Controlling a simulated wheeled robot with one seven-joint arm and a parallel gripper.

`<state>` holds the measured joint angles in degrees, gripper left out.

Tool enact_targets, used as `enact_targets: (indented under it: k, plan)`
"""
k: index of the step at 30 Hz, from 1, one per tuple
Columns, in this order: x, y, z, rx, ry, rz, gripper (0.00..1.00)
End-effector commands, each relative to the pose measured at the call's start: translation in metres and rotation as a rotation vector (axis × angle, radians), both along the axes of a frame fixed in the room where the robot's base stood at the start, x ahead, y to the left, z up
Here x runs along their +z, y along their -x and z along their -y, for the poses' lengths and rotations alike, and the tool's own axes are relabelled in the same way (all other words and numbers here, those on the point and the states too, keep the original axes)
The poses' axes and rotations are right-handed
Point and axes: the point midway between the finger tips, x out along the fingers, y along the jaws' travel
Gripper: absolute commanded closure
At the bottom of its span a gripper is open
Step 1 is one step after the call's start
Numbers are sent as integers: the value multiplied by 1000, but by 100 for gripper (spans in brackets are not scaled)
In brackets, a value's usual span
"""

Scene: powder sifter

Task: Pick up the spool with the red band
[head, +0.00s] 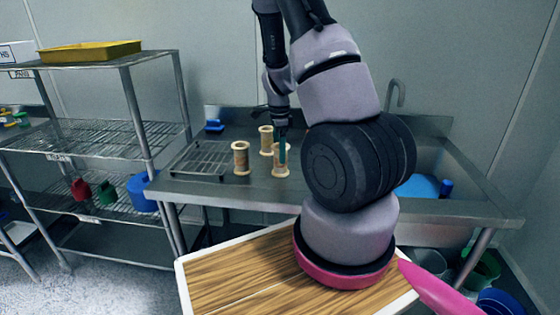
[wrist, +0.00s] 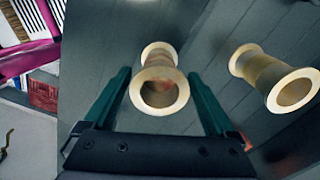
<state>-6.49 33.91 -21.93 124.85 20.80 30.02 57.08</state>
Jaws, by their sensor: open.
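Three pale tan spools stand upright on the steel counter in the head view: a left one (head: 240,159), a back one (head: 266,141) and a right front one (head: 281,162). In the wrist view, one spool (wrist: 158,91) lies between the open fingers of my gripper (wrist: 160,72), with space at both sides. A faint reddish tint shows within its top ring. Another spool (wrist: 292,93) is outside the right finger. No red band shows clearly on any spool.
A wire rack (head: 200,158) lies on the counter (head: 230,188) left of the spools. A blue item (head: 214,126) sits behind it. A sink with a blue object (head: 418,186) is at right. A metal shelf (head: 92,133) stands left.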

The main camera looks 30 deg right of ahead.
Motion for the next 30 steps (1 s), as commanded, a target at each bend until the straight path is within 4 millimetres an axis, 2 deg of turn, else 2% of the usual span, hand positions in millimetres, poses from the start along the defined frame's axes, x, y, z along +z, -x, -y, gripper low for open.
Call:
enact_targets:
  k: [6,9,17,18,20,21,23,24,30]
  plan:
    - [-34,2,4,-2,-1,-5,9]
    - [-43,1,4,-1,-1,-2,9]
    - [-46,0,4,1,0,0,9]
    - [-46,0,4,1,0,0,17]
    - [-46,0,4,1,0,0,40]
    - [-46,0,4,1,0,0,55]
    - [-46,0,4,1,0,0,78]
    - [-46,0,4,1,0,0,93]
    - [-45,0,4,1,0,0,93]
